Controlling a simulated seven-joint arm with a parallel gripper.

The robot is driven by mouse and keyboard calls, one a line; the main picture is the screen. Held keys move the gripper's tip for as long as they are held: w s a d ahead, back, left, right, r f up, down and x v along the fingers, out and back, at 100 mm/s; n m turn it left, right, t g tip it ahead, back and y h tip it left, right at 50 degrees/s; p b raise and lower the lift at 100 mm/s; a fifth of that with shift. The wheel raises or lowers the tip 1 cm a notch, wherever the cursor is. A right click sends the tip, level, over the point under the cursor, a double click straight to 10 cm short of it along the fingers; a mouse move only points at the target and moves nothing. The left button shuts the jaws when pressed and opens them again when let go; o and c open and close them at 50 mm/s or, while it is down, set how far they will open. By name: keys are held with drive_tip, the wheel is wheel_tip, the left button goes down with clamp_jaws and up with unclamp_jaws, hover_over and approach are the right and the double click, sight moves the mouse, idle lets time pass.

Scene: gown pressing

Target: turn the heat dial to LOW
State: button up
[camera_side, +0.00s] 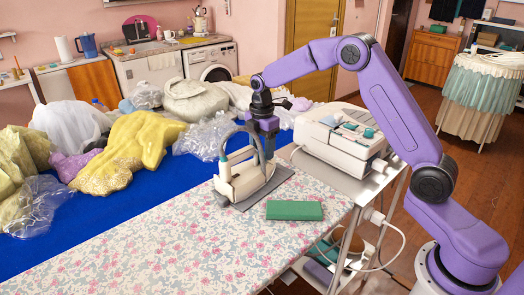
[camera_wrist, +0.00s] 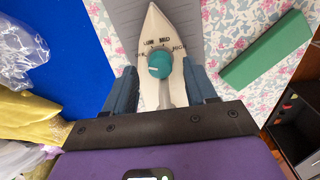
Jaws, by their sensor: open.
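The cream iron (camera_side: 243,184) rests on a grey plate (camera_side: 279,180) on the flowered ironing board. In the wrist view the iron's pointed body (camera_wrist: 153,27) carries a round teal heat dial (camera_wrist: 160,64). The labels LOW, MID and HIGH are printed around its far side, with another partly unreadable mark at the left. I cannot tell surely which label the dial points to. My gripper (camera_wrist: 162,74) is open, its two blue fingers on either side of the dial and apart from it. In the side view my gripper (camera_side: 264,148) points down over the iron and hides the dial.
A green block (camera_side: 294,210) lies on the flowered board (camera_side: 190,250) just right of the iron. A white steam unit (camera_side: 335,140) stands on a metal cart behind. Yellow cloth (camera_side: 125,150) and clear bags lie on the blue surface (camera_side: 60,225) at the left.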

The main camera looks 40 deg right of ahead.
sight(262, 154)
drive_tip(key=shift+f, duration=0.7)
clamp_jaws()
drive_tip(key=shift+r+m, duration=0.1)
drive_tip(key=shift+m, duration=1.4)
unclamp_jaws()
wheel_tip(262, 154, up, 17)
drive_tip(key=shift+r, duration=0.2)
